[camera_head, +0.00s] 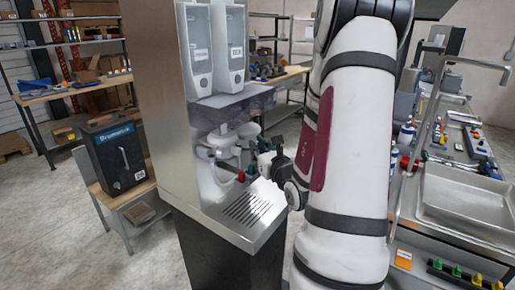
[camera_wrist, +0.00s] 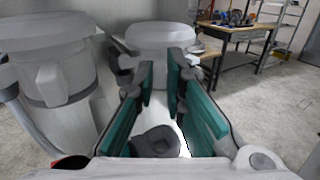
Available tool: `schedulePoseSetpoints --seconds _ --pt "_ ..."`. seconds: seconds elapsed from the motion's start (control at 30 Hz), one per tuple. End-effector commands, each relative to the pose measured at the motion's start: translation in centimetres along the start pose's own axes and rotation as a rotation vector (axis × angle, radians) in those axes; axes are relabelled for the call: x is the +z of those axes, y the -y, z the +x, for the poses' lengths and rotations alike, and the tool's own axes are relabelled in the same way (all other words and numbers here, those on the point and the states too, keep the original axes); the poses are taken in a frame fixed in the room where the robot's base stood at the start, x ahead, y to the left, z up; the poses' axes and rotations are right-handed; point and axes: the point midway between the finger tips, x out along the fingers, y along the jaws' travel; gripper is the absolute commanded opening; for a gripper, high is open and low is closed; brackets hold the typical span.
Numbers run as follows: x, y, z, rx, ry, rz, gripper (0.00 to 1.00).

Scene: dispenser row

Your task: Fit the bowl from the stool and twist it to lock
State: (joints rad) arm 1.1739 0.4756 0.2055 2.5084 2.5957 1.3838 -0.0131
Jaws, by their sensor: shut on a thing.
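My gripper (camera_wrist: 162,85) has two teal-padded fingers and is shut at the near side of a pale grey, round-topped bowl (camera_wrist: 160,38). The exact grip is partly hidden by the fingers. In the head view my gripper (camera_head: 262,160) is at the dispenser's (camera_head: 155,80) open bay, beside a pale bowl-like part (camera_head: 247,130). This part is under the right canister; whether it is seated cannot be told. A similar part (camera_head: 219,141) is to its left, and a large grey one (camera_wrist: 48,45) shows at left in the wrist view. I cannot make out the stool.
A slotted drip tray (camera_head: 248,207) is below the bay. A black box (camera_head: 118,155) stands on a low wooden stand at left. A sink bench (camera_head: 470,200) with loose items runs along the right. The floor in front of the left shelves is clear.

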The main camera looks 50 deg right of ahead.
Motion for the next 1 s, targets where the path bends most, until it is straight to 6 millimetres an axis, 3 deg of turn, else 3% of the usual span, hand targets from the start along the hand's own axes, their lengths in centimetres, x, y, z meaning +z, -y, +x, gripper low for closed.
schedulePoseSetpoints --seconds 0.9,0.93,1.0 --pt "0.02 -0.57 -0.05 -0.074 -0.001 0.000 0.00" --pt "0.02 -0.57 -0.05 -0.074 -0.001 0.000 0.16" --pt "0.02 -0.57 -0.04 -0.073 -0.001 0.000 0.31"
